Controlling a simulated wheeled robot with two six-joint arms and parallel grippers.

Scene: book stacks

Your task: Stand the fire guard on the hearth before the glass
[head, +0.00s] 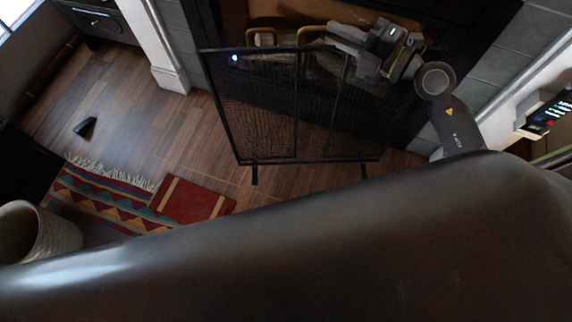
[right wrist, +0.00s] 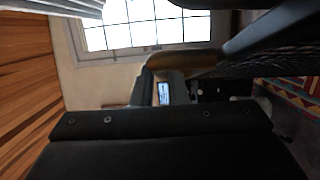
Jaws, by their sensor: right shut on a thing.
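The fire guard (head: 258,112) is a black-framed mesh screen with folding panels, two brass handles on top and short feet below. It is roughly upright before the dark fireplace (head: 405,108), seen from above. My right gripper (head: 338,36) is shut at the guard's right brass handle (head: 312,30). The handle also shows in the right wrist view (right wrist: 185,60), at the gripper. The left handle (head: 261,36) is free. The feet appear over the wood floor; I cannot tell whether they touch it. The glass and hearth are largely hidden behind the guard. My left gripper is out of view.
A striped fringed rug (head: 105,200) and a red mat (head: 192,201) lie left of the guard. A small dark wedge (head: 86,127) sits on the floor. A pale basket (head: 38,232) stands at lower left. A white pilaster (head: 155,50) flanks the fireplace. Open wood floor (head: 140,110) lies left.

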